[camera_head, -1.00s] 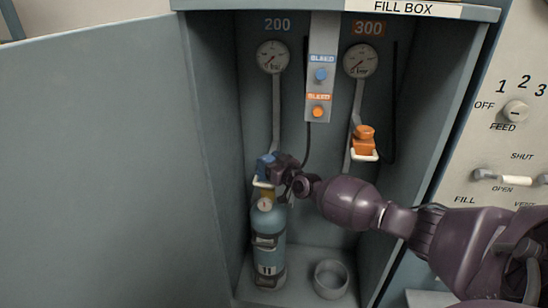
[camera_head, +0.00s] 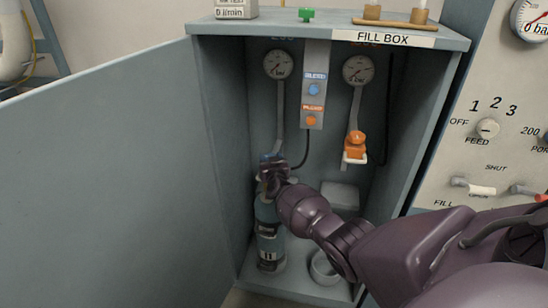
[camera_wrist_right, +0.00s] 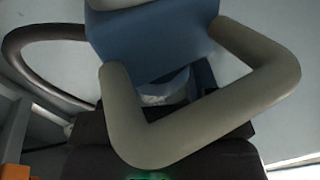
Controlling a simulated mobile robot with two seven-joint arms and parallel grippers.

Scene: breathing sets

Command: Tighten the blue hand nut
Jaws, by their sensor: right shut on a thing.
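The blue hand nut and its fitting sit at the top of the cylinder, under the left gauge's pipe, mostly hidden by my gripper in the head view. In the right wrist view a large blue fitting (camera_wrist_right: 150,40) fills the top, with a pale bent handle (camera_wrist_right: 165,135) in front of it. Which blue part is the nut is hard to tell. My right gripper (camera_head: 270,172) is at this fitting, shut on what appears to be the blue hand nut. The blue-grey cylinder (camera_head: 268,235) stands upright below. My left gripper is not in view.
The orange fitting (camera_head: 355,145) hangs right of the bleed panel (camera_head: 314,85). An empty ring holder (camera_head: 325,268) sits on the cabinet floor. The open door (camera_head: 110,170) walls off the left, and the control panel (camera_head: 495,150) stands at right.

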